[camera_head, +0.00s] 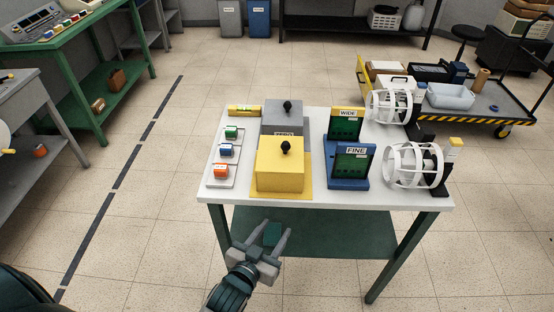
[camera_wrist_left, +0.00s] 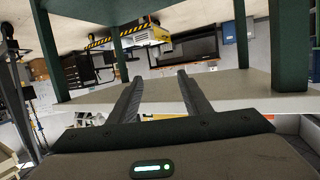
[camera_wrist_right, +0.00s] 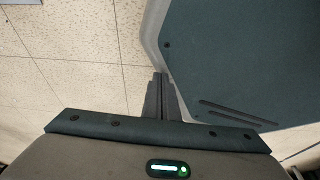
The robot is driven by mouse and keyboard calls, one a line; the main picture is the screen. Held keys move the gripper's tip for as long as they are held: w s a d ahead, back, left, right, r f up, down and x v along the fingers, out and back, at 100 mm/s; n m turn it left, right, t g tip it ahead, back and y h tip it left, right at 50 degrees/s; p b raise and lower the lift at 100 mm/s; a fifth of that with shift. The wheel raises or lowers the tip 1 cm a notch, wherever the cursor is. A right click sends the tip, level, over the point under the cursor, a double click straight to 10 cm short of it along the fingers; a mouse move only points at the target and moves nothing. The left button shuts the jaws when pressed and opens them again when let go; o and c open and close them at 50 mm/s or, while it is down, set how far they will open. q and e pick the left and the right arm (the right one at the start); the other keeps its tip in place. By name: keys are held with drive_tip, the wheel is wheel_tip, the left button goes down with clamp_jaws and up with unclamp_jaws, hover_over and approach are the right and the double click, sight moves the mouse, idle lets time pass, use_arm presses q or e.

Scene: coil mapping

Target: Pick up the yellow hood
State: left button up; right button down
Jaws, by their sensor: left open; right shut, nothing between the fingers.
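The yellow hood (camera_head: 280,168) is a box with a black knob on top. It sits on a yellow pad (camera_head: 306,190) near the front middle of the white table (camera_head: 400,196). My left gripper (camera_head: 272,226) is open and empty, in front of the table's front edge and apart from the hood. In the left wrist view its two fingers (camera_wrist_left: 155,82) are spread, with table legs and a shelf beyond them. My right gripper (camera_wrist_right: 162,78) shows only in the right wrist view, its fingers together, with floor and a dark green panel around it.
A grey box (camera_head: 283,113) with a black knob stands right behind the hood. The WIDE display (camera_head: 345,125) and FINE display (camera_head: 352,162) stand to its right, with white coil cages (camera_head: 412,166) beyond. A tray of coloured blocks (camera_head: 226,158) lies to its left.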

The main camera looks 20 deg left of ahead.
use_arm(q)
wheel_tip(320, 180, up, 19)
drive_tip(key=s+a+n+t+y, duration=0.1)
drive_tip(key=a+t, duration=0.1)
drive_tip(key=t, duration=0.1)
drive_tip(key=shift+s+a, duration=0.15)
drive_tip(key=shift+s, duration=0.15)
use_arm(e)
drive_tip(key=shift+s+d+f+g, duration=0.15)
drive_tip(key=shift+s+d, duration=0.15)
drive_tip(key=shift+s, duration=0.25)
drive_tip(key=shift+s+d+g, duration=0.15)
drive_tip(key=shift+s+d, duration=0.1)
drive_tip(key=shift+s, duration=0.25)
use_arm(q)
drive_tip(key=shift+w+p, duration=0.15)
drive_tip(key=shift+p, duration=0.15)
drive_tip(key=p, duration=0.2)
approach(285, 147)
drive_tip(key=w+p, duration=0.1)
drive_tip(key=w, duration=0.5)
drive_tip(key=shift+w+f, duration=0.1)
drive_tip(key=shift+w, duration=0.05)
use_arm(e)
drive_tip(key=s+d+r+g, duration=0.1)
drive_tip(key=s+d+r, duration=0.1)
drive_tip(key=s, duration=0.3)
drive_tip(key=shift+s+r+g+h, duration=0.15)
drive_tip(key=shift+s+g+h, duration=0.15)
drive_tip(key=shift+s+h, duration=0.1)
